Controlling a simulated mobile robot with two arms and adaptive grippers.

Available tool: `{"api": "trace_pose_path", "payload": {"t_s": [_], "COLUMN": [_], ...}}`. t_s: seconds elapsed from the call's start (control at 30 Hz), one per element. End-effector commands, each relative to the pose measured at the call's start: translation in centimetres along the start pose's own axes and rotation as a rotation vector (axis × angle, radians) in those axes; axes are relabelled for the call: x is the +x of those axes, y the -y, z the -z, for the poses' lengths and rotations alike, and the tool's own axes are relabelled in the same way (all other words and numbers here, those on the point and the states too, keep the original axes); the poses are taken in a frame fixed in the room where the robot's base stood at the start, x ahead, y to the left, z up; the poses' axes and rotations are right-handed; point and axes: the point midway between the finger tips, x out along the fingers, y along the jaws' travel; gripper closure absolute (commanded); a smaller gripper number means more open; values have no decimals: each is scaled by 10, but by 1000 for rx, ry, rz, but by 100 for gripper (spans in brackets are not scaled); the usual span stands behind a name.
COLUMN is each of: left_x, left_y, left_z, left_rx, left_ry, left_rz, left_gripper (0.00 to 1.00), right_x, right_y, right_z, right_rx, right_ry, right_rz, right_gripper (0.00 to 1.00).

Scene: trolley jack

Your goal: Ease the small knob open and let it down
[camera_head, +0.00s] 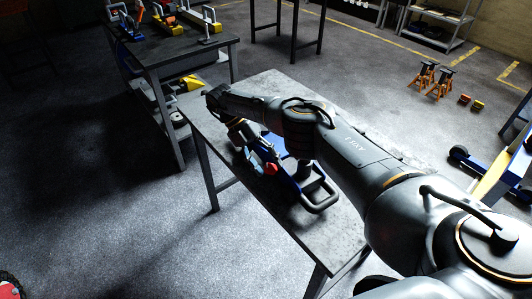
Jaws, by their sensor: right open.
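A blue trolley jack (287,183) lies on the grey worktable (335,230), partly hidden under my right arm. A dark loop handle (322,199) sticks out at its near end. A small red knob (271,169) shows on the jack's left side. My right gripper (262,163) is open and points down at the jack, close beside the red knob. I cannot tell whether its fingers touch the knob. My left gripper is not in view.
My right arm spans the worktable from the lower right. A second bench (150,52) with tools stands at the back left. Orange jack stands (440,83) stand on the floor at the right, near another blue jack (478,168).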

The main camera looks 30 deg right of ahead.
Motion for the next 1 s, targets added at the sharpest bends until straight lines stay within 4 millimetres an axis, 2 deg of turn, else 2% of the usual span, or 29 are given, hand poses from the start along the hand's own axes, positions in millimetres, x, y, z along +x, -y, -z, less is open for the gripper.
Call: {"api": "trace_pose_path", "payload": {"t_s": [0.27,0.4,0.6,1.0], "left_x": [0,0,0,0], "left_y": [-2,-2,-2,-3], "left_z": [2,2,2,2], "left_rx": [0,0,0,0], "left_ry": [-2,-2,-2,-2], "left_rz": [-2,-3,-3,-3], "left_gripper": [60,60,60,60], "right_x": [-18,-42,-63,-73], "right_y": [15,34,51,60], "right_z": [5,12,20,24], "right_rx": [1,2,2,1], "right_ry": [3,4,2,-2], "right_rz": [1,-1,0,0], "right_gripper": [45,45,45,45]}}
